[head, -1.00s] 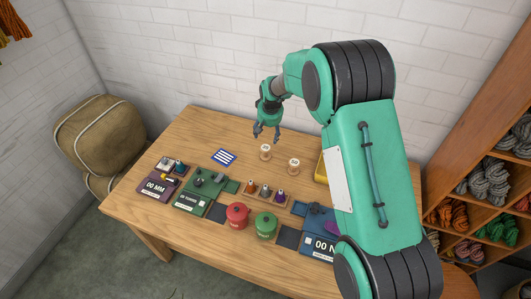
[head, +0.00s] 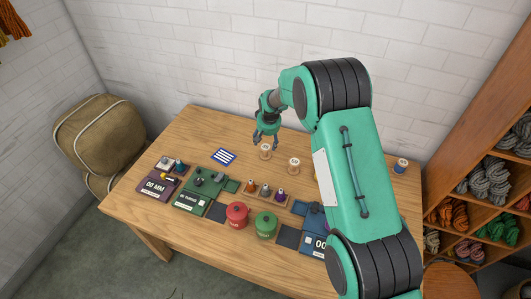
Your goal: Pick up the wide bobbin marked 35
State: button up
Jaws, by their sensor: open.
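Two pale wooden bobbins stand upright on the table: the left bobbin (head: 265,152) and the right bobbin (head: 294,163). Their top marks are too small to read for sure, so I cannot tell which is marked 35. Another bobbin with blue on it (head: 402,165) stands at the table's right side. My gripper (head: 266,145) is open, pointing down, with its fingertips at the left bobbin's top in the picture. I cannot tell whether they are above it or behind it. Nothing shows in its jaws.
My arm covers part of the right side.

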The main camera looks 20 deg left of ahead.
aim_at(266, 147)
jog(key=shift+w+a+f, duration=0.1)
jog(key=shift+f, duration=0.35)
jog(key=shift+f, duration=0.15)
jog(key=shift+x, duration=2.45)
jog(key=c, duration=1.2)
